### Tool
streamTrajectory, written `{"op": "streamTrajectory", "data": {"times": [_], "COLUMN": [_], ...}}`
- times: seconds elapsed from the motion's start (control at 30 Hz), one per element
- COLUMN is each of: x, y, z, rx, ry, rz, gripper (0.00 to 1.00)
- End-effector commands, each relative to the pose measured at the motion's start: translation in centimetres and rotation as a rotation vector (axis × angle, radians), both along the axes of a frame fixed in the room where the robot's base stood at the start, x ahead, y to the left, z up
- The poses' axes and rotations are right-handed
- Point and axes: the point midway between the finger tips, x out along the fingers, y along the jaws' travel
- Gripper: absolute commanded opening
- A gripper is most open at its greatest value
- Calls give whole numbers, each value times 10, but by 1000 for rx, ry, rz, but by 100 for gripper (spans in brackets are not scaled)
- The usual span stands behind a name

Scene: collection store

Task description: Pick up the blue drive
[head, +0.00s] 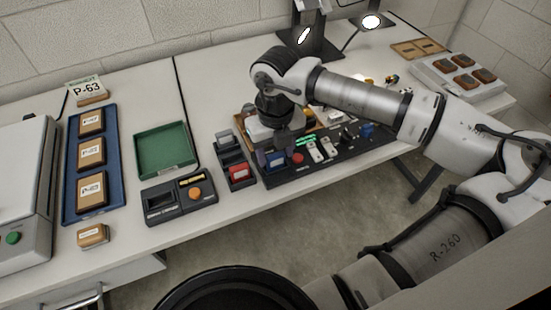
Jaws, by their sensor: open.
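Another blue piece (367,129) is at the right part of the panel, apart from my gripper.
A dark holder with a red block (239,172) stands just left of my gripper. A green tray (165,168), a black device with an orange knob (195,194) and a blue tray (72,213) of brown boxes are further left. A lamp stands behind.

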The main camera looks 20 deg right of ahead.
Motion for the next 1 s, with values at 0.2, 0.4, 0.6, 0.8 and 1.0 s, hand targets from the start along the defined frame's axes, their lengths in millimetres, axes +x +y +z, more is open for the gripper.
{"op": "streamTrajectory", "data": {"times": [0.2,0.4,0.6,0.8,1.0], "x": [0,0,0,0,2], "y": [1,0,0,0,0], "z": [-20,-21,-20,-20,-17], "rx": [1,-1,0,0,-1], "ry": [0,-1,-1,-1,-1], "rz": [2,1,1,1,1], "gripper": [51,51,26,17,16]}}
